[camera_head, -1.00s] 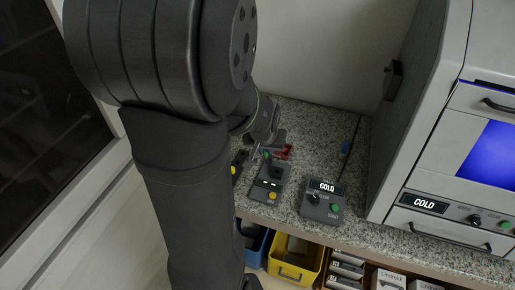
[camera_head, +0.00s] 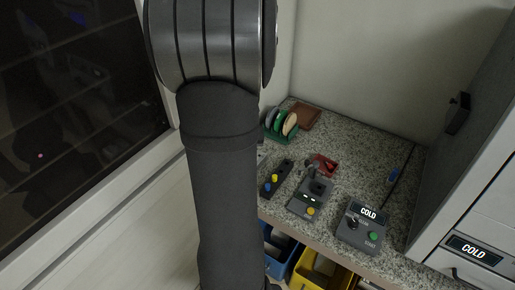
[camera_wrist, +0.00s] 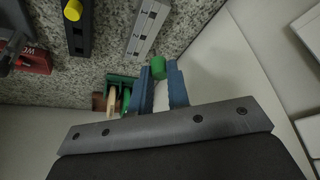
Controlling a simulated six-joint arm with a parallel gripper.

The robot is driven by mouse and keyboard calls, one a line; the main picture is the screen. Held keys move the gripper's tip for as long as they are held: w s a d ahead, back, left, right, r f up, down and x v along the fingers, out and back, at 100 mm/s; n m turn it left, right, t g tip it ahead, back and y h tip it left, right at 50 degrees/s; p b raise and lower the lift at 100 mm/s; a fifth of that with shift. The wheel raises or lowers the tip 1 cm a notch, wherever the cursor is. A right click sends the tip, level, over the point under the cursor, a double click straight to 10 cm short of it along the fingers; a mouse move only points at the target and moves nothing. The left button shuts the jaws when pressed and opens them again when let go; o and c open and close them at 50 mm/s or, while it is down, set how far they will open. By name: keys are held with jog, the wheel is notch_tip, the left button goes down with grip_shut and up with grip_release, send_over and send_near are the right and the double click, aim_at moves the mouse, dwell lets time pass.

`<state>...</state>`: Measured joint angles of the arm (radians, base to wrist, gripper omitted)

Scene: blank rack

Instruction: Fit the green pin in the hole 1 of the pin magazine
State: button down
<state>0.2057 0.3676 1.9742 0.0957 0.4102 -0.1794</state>
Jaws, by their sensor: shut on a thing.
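My gripper (camera_wrist: 160,76) is shut on the green pin (camera_wrist: 158,66) in the wrist view, with the pin's end showing between two blue fingers. A dark bar (camera_wrist: 79,42) with a yellow pin (camera_wrist: 72,10) lies to its left. A grey metal bar (camera_wrist: 148,27) with slots or holes lies just beyond the pin, apart from it. In the head view the dark bar (camera_head: 276,180) carries yellow and blue pins. My gripper is hidden there behind my arm.
A green rack (camera_head: 284,134) with several discs stands at the back, beside a brown pad (camera_head: 304,116). A red item (camera_head: 324,165), a control box (camera_head: 311,198) and a COLD box (camera_head: 362,226) stand on the speckled counter (camera_head: 365,155). A wall closes the back.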

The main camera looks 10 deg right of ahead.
dwell(0.3)
jog(key=shift+f, duration=2.9)
jog(key=shift+f, duration=1.55)
jog(key=c, duration=1.3)
grip_release()
jog(key=shift+r, duration=0.1)
jog(key=v, duration=1.7)
jog(key=shift+s, duration=0.15)
jog(key=x, duration=1.6)
